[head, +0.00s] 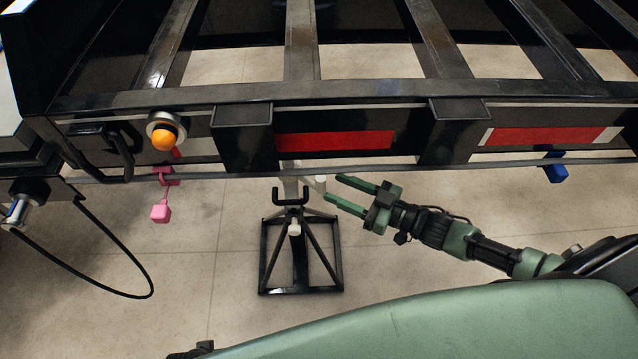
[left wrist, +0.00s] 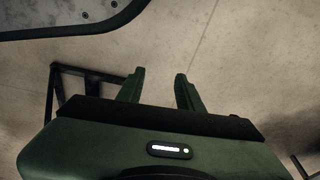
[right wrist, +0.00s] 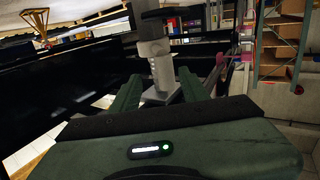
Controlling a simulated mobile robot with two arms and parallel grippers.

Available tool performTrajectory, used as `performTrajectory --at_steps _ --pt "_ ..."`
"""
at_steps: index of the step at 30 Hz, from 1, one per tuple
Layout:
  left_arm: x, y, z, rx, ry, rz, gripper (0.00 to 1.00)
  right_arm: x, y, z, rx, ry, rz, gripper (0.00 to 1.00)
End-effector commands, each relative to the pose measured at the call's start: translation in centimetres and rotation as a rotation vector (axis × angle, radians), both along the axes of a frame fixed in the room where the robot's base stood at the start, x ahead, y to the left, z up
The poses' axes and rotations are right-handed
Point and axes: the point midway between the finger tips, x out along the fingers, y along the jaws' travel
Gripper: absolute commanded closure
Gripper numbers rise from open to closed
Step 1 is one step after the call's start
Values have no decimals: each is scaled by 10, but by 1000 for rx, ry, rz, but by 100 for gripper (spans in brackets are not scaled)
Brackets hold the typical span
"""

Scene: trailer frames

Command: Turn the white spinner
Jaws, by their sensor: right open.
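A pale white piece (head: 320,184), which looks like the white spinner, shows under the trailer's edge beside the top of a black stand (head: 262,262). My right gripper (head: 333,188) is open just to its right, with its fingertips pointing left at it. In the right wrist view a pale upright post with a block-like lower end (right wrist: 160,72) shows beyond and between the spread fingers. Contact cannot be told. My left gripper (left wrist: 157,75) is open and empty over the floor in the left wrist view.
The black trailer frame (head: 340,92) with red reflectors spans the upper head view. An orange lamp (head: 164,137), a pink tag (head: 160,212), a hanging black cable (head: 118,291) and a blue piece (head: 556,172) are along its edge. The floor around the stand is clear.

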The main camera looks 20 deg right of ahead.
Motion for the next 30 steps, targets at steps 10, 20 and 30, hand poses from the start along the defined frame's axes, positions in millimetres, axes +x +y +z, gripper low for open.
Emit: performTrajectory --at_steps 10,20,30 --pt "8 -1 13 -1 -11 2 64 25 33 10 20 -16 26 55" --pt "13 -2 24 -2 -17 3 64 51 58 8 16 -14 25 55" --pt "14 -2 25 -1 -16 3 64 53 60 8 16 -13 24 69"
